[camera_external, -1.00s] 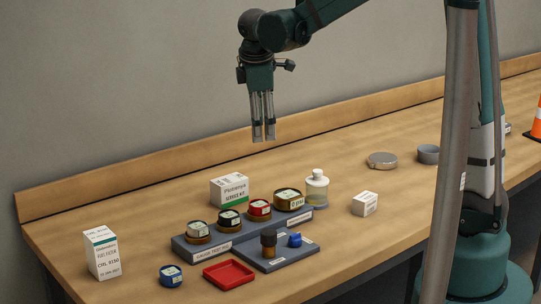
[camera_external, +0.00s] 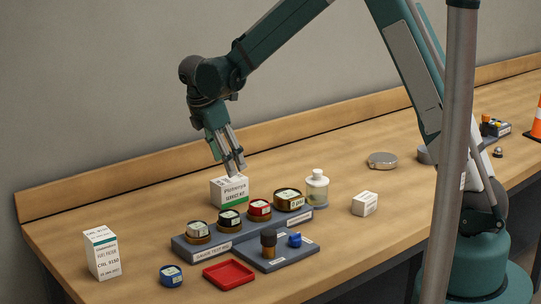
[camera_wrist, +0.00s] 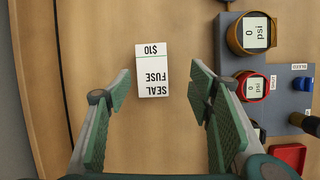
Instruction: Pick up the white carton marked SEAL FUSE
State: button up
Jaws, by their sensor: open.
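The white carton marked SEAL FUSE (camera_wrist: 152,72) lies in the upper middle of the wrist view, its print upside down, with a thin green line and "$10" near its far end. It appears to be the white, green-striped box (camera_external: 226,193) behind the gauge stand in the external view, where its print is hard to read. My gripper (camera_external: 232,170) is open and empty, tilted down above that box. In the wrist view the fingers (camera_wrist: 160,78) stand apart on the left and right, with the carton between and slightly ahead of them. I cannot tell the exact height gap.
A grey stand (camera_external: 205,248) with several round gauges is close in front of the carton. A white-lidded jar (camera_external: 317,188) stands to the right. A small white box (camera_external: 365,204), a tall white carton (camera_external: 102,254) and a red tray (camera_external: 229,274) are farther off. The back ledge (camera_external: 120,181) runs behind.

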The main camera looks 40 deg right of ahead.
aim_at(226, 180)
jog(key=shift+w+a+f+n, duration=0.15)
jog(key=shift+w+f, duration=0.15)
jog(key=shift+f, duration=0.3)
jog(key=shift+w+a+f+n, duration=0.1)
jog(key=shift+w+f+n, duration=0.15)
jog(key=shift+f, duration=0.3)
jog(key=shift+w+a+f+n, duration=0.15)
jog(key=shift+w+f, duration=0.15)
jog(key=shift+f, duration=0.3)
jog(key=shift+x, duration=1.25)
jog(key=shift+x, duration=2.6)
jog(key=shift+s+d, duration=0.1)
jog(key=c, duration=1.1)
jog(key=shift+r, duration=0.2)
jog(key=shift+r, duration=4.9)
